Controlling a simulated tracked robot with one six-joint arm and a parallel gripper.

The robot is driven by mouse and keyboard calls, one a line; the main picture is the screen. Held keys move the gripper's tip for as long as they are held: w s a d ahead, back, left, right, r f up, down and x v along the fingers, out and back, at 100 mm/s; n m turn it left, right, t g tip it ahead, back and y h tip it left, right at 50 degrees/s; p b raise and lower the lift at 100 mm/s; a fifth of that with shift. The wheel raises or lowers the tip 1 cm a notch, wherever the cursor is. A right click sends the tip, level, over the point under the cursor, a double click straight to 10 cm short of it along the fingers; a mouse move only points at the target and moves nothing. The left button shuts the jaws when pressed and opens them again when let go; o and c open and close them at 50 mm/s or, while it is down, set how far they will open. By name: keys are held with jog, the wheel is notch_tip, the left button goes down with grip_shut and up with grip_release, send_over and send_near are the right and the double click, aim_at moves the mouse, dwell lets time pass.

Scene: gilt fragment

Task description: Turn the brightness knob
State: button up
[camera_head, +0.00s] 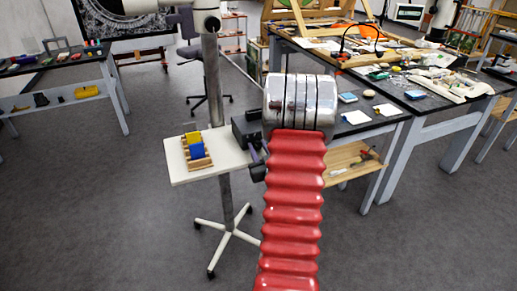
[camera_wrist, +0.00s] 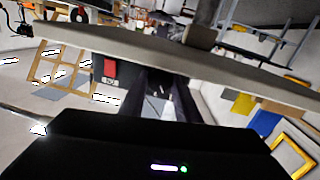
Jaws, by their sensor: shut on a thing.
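A black box (camera_head: 246,128) stands at the right end of a small white shelf, partly hidden by my arm's silver end. In the wrist view, which is roughly upside down, the black box (camera_wrist: 93,62) has a red patch on its face. The dark fingers of my gripper (camera_wrist: 160,88) reach to the box's face near its right end and are shut there on the brightness knob. The knob itself is hidden between the fingertips, so its turn angle cannot be seen. In the head view, my arm hides most of the gripper.
The white shelf (camera_head: 178,174) sits on a wheeled stand (camera_head: 231,232). A wooden rack with blue and yellow blocks (camera_head: 196,146) lies on it, left of the box. A cluttered black workbench (camera_head: 436,104) is close on the right. Open floor lies on the left.

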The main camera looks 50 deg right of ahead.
jog(key=m, duration=0.4)
jog(key=shift+s+m+y, duration=0.15)
jog(key=shift+m+y, duration=0.25)
jog(key=shift+m, duration=1.1)
jog(key=shift+d+f, duration=0.1)
jog(key=o, duration=0.8)
jog(key=shift+c, duration=0.2)
